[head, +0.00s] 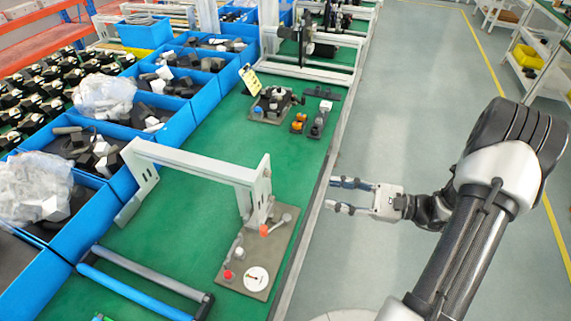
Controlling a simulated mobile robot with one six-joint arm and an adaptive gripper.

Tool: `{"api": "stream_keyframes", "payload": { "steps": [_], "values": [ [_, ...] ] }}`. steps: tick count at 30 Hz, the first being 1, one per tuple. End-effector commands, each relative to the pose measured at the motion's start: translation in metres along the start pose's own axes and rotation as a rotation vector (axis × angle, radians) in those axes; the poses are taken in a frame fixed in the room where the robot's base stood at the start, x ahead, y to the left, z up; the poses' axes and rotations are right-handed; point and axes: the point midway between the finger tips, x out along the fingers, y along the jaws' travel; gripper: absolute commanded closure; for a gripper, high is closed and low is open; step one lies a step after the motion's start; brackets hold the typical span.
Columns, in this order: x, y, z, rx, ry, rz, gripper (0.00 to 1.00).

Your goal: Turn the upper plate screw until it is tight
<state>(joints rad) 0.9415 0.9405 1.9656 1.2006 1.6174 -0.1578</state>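A grey-brown plate (258,258) lies on the green bench at lower centre. It bears an orange-red knob (264,230) at its upper part, a red knob (227,274) at lower left, a white round dial (256,279) and small grey fittings, one a lever-like part (283,219) at upper right. Which part is the upper plate screw is too small to tell. My gripper (330,194) is open and empty, its two fingers pointing left. It appears near the bench's right edge, up and right of the plate, apart from it.
A white bracket frame (200,167) stands over the bench beside the plate's upper end. A blue-and-grey handle frame (140,285) lies to the left. Blue bins (185,128) line the bench's left side. A second fixture (270,104) sits farther back. The grey floor (395,110) at right is clear.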

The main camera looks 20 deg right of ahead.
Motion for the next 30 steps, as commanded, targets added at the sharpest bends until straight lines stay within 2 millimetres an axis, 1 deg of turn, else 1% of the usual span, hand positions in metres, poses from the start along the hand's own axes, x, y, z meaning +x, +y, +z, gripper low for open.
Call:
{"api": "stream_keyframes", "payload": {
  "steps": [1,4,8,11,24,30],
  "values": [
    [-0.006,-0.002,-0.006,0.015,-0.007,-0.036,0.62],
    [-0.009,-0.005,-0.011,0.025,-0.016,-0.068,0.62],
    [0.002,-0.006,-0.012,0.026,-0.018,-0.071,0.62],
    [0.018,-0.006,-0.012,0.027,-0.018,-0.067,0.62],
    [0.115,-0.012,-0.011,0.025,-0.018,-0.064,0.62],
    [0.147,-0.014,-0.010,0.025,-0.016,-0.066,0.62]
  ]
}}
